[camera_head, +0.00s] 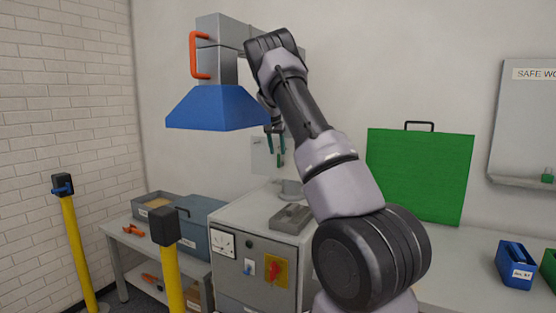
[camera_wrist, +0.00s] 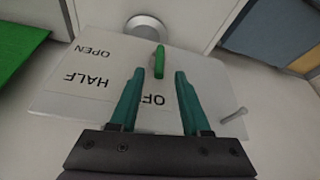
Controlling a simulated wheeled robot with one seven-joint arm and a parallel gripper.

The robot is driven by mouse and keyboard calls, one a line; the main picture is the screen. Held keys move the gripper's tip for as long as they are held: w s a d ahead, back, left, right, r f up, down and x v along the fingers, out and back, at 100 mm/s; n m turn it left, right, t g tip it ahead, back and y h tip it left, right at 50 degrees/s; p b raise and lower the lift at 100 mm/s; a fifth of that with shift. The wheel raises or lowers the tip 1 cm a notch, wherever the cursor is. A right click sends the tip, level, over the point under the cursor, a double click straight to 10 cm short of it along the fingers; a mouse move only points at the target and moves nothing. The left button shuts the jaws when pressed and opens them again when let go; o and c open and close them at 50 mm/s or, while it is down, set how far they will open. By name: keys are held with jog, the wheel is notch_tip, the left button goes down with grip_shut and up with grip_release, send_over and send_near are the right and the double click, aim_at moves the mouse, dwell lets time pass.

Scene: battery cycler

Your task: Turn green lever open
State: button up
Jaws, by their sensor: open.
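The green lever (camera_wrist: 159,61) shows in the wrist view against a pale plate (camera_wrist: 60,95). The plate carries the labels OPEN, HALF and one starting OF, partly hidden by a finger; all appear upside down. The lever points down toward the OF label. My gripper (camera_wrist: 160,74) is open, with one teal finger on each side of the lever's lower end; I cannot tell if they touch it. In the head view, my gripper (camera_head: 275,137) hangs below the blue hood, in front of the wall plate (camera_head: 259,156). The lever is hard to tell apart from the fingers there.
A small grey peg (camera_wrist: 234,115) stands out from the plate's right side. In the head view, a blue hood (camera_head: 216,108) hangs close above my gripper. A grey cabinet (camera_head: 252,230) stands below, and a green panel (camera_head: 420,175) leans at the wall to the right.

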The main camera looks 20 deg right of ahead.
aim_at(278, 154)
jog(key=x, duration=0.5)
grip_shut()
